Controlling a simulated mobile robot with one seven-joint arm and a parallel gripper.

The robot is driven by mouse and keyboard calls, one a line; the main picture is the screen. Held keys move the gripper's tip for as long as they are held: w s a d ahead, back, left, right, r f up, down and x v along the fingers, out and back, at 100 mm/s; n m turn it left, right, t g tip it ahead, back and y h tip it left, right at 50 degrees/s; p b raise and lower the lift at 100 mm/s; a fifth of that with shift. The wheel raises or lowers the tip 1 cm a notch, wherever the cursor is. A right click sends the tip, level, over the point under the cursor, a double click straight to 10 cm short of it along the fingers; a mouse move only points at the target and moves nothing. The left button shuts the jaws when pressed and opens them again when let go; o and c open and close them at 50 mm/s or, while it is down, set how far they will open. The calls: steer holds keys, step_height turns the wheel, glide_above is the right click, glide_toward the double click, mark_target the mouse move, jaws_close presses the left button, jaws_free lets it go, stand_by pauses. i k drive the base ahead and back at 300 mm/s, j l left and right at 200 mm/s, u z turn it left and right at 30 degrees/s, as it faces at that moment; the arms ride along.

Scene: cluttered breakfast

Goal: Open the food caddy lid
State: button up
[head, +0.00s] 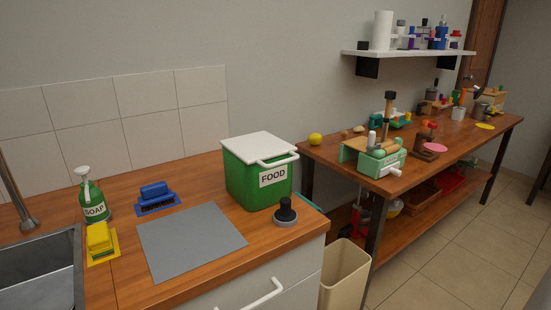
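The food caddy (245,184) is a green box with a white label reading FOOD. It stands on the wooden counter, near the counter's right end, in the head view. Its white lid (258,146) lies flat over the top, so the caddy is shut. A white handle (280,161) sticks out along the front of the lid. My gripper is not in view.
On the counter (205,266) are a grey mat (190,242), a black-knobbed round object (286,212), a soap bottle (92,200), a blue brush (155,193) and a yellow sponge (100,238). A sink (50,265) is at left. A beige bin (344,274) stands below the counter's right end.

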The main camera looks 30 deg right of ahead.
mark_target(257, 147)
steer(key=l+z, duration=0.1)
steer(key=z, duration=0.7)
steer(key=l+z, duration=0.1)
steer(key=z, duration=0.3)
steer(key=i+z, duration=0.1)
steer(key=z, duration=0.3)
steer(key=i+l, duration=0.35)
steer(key=z, duration=0.05)
